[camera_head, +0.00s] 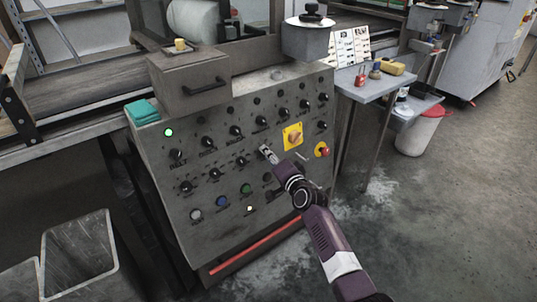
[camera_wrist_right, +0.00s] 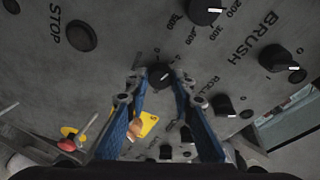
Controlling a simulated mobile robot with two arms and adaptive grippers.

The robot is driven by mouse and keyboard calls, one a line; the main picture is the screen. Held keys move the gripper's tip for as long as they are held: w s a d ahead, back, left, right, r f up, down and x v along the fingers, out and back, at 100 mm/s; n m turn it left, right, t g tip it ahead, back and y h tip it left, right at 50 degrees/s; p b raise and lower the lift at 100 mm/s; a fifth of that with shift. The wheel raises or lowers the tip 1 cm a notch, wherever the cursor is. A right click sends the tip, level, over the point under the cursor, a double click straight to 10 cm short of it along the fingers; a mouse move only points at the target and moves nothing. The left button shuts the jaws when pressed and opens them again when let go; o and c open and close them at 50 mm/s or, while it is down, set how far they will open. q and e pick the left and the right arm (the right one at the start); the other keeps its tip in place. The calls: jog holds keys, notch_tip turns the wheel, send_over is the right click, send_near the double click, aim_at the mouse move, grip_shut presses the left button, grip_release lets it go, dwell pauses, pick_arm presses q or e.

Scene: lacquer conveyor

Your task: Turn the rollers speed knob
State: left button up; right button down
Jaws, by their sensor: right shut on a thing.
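The grey control panel (camera_head: 225,165) carries several black knobs with pointer marks and printed scales. My right gripper (camera_head: 267,153) reaches the panel's middle, left of the yellow switch. In the wrist view its two blue-backed fingers (camera_wrist_right: 157,80) are closed around a small black knob (camera_wrist_right: 160,73). A label beginning "ROLL" is printed just right of this knob, partly hidden by the right finger. The knob's pointer mark and setting are hard to read. My left gripper is not in view.
A yellow rotary switch (camera_head: 293,137) and a red emergency button (camera_head: 321,150) sit right of my gripper.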

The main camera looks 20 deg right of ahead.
dwell(0.4)
jog(key=c, duration=1.7)
grip_release()
jog(key=shift+d, duration=0.1)
jog(key=shift+o, duration=0.2)
jog(key=v, duration=1.2)
jog(key=shift+f, duration=0.1)
